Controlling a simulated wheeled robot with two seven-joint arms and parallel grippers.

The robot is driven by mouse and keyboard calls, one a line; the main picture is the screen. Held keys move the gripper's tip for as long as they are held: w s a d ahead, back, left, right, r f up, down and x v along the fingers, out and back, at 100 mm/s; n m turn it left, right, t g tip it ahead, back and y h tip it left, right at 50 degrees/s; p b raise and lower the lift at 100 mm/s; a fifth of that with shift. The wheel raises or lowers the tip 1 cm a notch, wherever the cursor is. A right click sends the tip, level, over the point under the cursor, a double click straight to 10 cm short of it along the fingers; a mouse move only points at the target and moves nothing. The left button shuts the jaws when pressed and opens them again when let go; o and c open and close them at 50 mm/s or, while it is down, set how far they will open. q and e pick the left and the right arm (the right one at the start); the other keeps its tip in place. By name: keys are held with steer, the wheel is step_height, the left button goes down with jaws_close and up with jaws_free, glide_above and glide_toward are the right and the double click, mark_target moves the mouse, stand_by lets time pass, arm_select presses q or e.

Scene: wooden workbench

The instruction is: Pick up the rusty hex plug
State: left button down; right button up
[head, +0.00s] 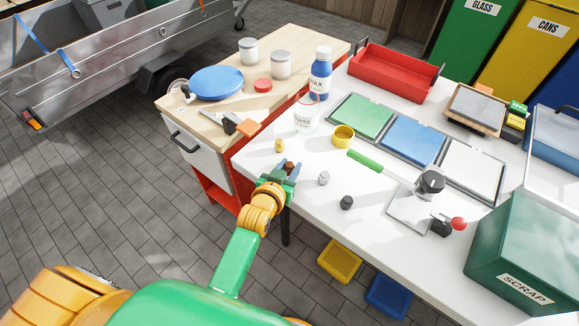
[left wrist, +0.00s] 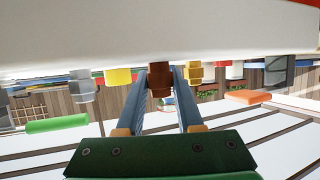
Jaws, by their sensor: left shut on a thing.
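The rusty hex plug (head: 289,166) is a small reddish-brown piece at the left edge of the white worktop. My left gripper (head: 282,171) is shut on it. In the left wrist view the rusty plug (left wrist: 160,80) sits between the two fingertips (left wrist: 162,88), which touch its sides. I cannot tell whether it is clear of the worktop. A brass plug (head: 280,146) stands just behind the gripper. A silver plug (head: 324,178) and a dark plug (head: 347,202) stand to the right. My right gripper is not in view.
A yellow ring-shaped cup (head: 343,136), a clear jar (head: 306,115) and a WAX bottle (head: 320,75) stand behind. Green (head: 362,117), blue (head: 412,139) and white (head: 473,169) trays lie right. A green-handled tool (head: 365,160) and a SCRAP bin (head: 525,250) are farther right.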

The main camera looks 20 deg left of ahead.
mark_target(289, 165)
arm_select(q)
steer(key=shift+r, duration=0.4)
step_height(289, 165, up, 3)
steer(key=shift+s+r+p, duration=0.15)
steer(key=shift+p, duration=0.65)
steer(key=s+a+r+m+h+p, duration=0.35)
steer(key=s+r, duration=0.45)
steer(key=s, duration=0.5)
steer(key=s+d+r+m+g+h, duration=0.1)
steer(key=s+r+m+g+h, duration=0.2)
steer(key=r+m+g+h, duration=0.3)
step_height(289, 165, up, 4)
steer(key=shift+s+d+r+m+h, duration=0.1)
steer(key=shift+s+d+m+h, duration=0.1)
steer(key=shift+d+m+h, duration=0.25)
